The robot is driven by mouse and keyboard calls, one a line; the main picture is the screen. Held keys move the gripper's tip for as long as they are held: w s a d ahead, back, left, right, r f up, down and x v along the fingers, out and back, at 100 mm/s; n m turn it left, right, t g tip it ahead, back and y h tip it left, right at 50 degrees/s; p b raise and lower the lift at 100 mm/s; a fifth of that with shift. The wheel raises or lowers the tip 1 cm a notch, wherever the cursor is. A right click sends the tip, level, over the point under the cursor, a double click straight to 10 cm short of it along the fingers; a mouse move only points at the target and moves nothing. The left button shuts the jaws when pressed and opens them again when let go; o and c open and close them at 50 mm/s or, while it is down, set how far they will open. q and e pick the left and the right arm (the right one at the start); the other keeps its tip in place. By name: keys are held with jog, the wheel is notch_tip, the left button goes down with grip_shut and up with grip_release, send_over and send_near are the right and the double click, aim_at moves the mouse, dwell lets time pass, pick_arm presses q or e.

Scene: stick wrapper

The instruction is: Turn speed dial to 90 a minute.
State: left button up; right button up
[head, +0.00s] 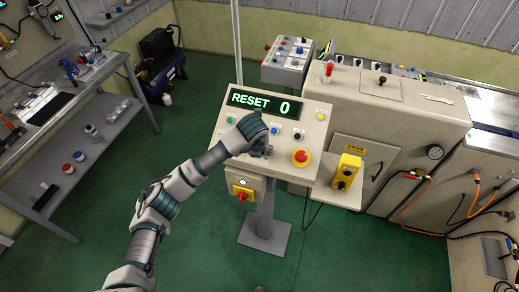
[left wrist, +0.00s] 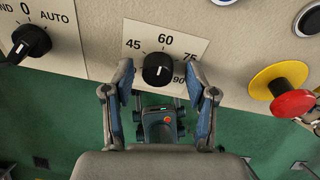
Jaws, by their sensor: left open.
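The speed dial (left wrist: 158,69) is a black round knob on a white plate (left wrist: 178,42) marked 45, 60, 75 and 90 in the left wrist view. Its pointer seems to face up towards 60, but the mark is small. My left gripper (left wrist: 160,74) is open, with one finger on each side of the knob; I cannot tell whether either finger touches it. The right finger partly covers the area near 90. In the head view my left gripper (head: 260,148) is at the control panel's lower part and hides the dial. My right gripper is not in view.
The sloped panel (head: 312,140) has a display (head: 264,105) reading RESET 0. A red emergency button (head: 301,156) lies right of the gripper; a HAND/0/AUTO switch (left wrist: 31,42) lies left of the dial. A yellow pendant box (head: 346,172) stands at the panel's right.

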pick_arm(q)
jog(key=shift+f, duration=0.1)
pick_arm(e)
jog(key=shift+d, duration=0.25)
pick_arm(q)
jog(key=shift+a, duration=0.1)
grip_shut()
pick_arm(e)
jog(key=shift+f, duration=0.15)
